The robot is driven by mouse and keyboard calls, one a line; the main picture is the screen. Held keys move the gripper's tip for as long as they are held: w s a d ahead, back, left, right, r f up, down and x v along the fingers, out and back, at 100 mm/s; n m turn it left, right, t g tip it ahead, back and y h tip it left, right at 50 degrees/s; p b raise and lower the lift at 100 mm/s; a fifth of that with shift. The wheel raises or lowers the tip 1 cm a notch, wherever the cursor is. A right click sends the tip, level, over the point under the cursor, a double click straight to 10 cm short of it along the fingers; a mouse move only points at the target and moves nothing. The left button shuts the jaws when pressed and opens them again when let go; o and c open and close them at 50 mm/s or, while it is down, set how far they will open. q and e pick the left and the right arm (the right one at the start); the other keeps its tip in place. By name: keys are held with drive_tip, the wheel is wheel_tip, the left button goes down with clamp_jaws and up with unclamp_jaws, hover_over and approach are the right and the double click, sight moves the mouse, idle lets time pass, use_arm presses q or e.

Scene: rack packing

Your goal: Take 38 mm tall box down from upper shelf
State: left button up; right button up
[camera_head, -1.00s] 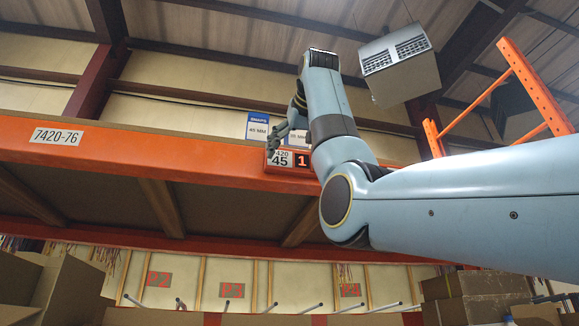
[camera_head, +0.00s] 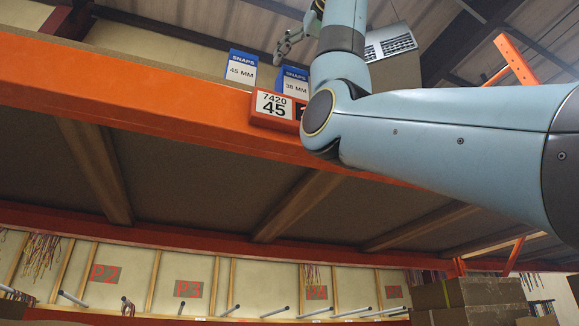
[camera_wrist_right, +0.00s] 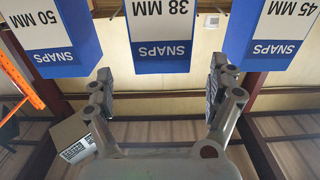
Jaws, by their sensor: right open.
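The 38 mm tall box (camera_head: 291,82), blue and white with a "38 MM" label, stands on the upper shelf (camera_head: 120,88), partly hidden by my right arm in the head view. In the right wrist view the 38 mm box (camera_wrist_right: 160,42) appears upside down in the middle. My right gripper (camera_head: 292,40) is open and empty, above the box in the head view. In the wrist view its fingers (camera_wrist_right: 163,82) are spread on either side of the box's line, apart from it. My left gripper is not in view.
The 45 mm box (camera_head: 241,72) stands beside it; the wrist view also shows a 50 mm box (camera_wrist_right: 50,45) on the other side, with gaps between them. A red-edged sign (camera_head: 275,105) reading "7420 45" sits on the orange beam below. A vented unit (camera_head: 390,62) hangs behind.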

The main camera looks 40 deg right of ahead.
sight(296, 72)
drive_tip(key=shift+x, duration=0.8)
drive_tip(key=p+x, duration=0.3)
drive_tip(key=x, duration=0.1)
drive_tip(key=shift+w+a+f+p, duration=0.1)
drive_tip(key=shift+w+p, duration=0.2)
drive_tip(key=shift+w, duration=0.25)
drive_tip(key=shift+s, duration=0.25)
drive_tip(key=c, duration=0.4)
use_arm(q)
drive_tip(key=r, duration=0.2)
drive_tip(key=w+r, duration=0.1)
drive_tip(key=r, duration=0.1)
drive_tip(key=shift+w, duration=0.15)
use_arm(e)
drive_tip(key=c, duration=1.1)
